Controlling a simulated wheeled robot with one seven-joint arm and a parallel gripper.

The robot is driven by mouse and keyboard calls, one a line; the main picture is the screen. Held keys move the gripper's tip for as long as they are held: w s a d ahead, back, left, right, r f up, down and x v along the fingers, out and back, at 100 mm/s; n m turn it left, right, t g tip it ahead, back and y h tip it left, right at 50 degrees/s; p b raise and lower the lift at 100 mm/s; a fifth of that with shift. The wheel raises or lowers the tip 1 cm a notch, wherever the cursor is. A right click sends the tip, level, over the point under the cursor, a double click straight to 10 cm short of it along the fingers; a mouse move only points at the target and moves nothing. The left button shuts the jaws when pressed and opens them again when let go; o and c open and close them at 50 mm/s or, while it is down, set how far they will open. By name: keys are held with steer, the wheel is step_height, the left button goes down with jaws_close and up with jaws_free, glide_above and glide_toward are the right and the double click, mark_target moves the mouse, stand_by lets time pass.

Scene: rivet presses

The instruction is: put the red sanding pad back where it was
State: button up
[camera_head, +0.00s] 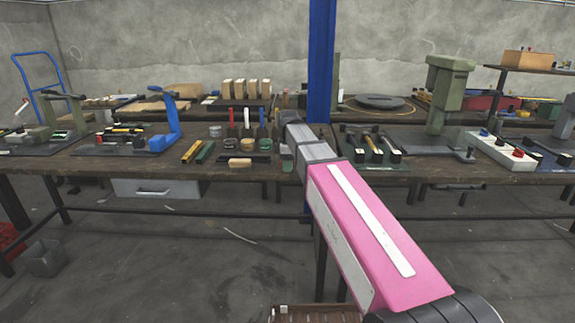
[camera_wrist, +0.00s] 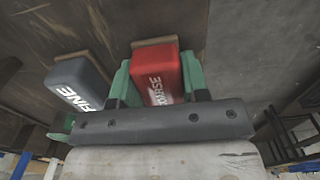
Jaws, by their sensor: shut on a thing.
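The red sanding pad (camera_wrist: 162,66), lettered with a partly hidden word ending in "ARSE", is in the wrist view with a tan edge at its far end. My gripper (camera_wrist: 158,80) has its green fingers on either side of the pad and is shut on it. A dark grey pad (camera_wrist: 82,80) lettered "FINE" lies just left of my left finger, also with a tan edge. I cannot tell whether the red pad touches the surface below. In the head view, my arm covers the red pad and most of my gripper.
The brown workbench (camera_head: 130,167) holds a blue press (camera_head: 167,120), several small jars and yellow and green bars left of my arm. A rack of dark-handled tools (camera_head: 375,148) and a green press (camera_head: 447,90) stand to the right. A blue post (camera_head: 321,60) rises behind my arm.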

steer(key=shift+f, duration=0.4)
steer(key=shift+s+f, duration=0.2)
steer(key=shift+f, duration=0.1)
steer(key=o, duration=1)
steer(key=shift+o, duration=0.2)
steer(key=shift+d, duration=0.1)
steer(key=shift+s, duration=0.3)
steer(key=shift+c, duration=0.6)
steer(key=shift+o, duration=0.6)
step_height(320, 180, up, 13)
steer(key=w, duration=0.1)
steer(key=shift+r, duration=0.2)
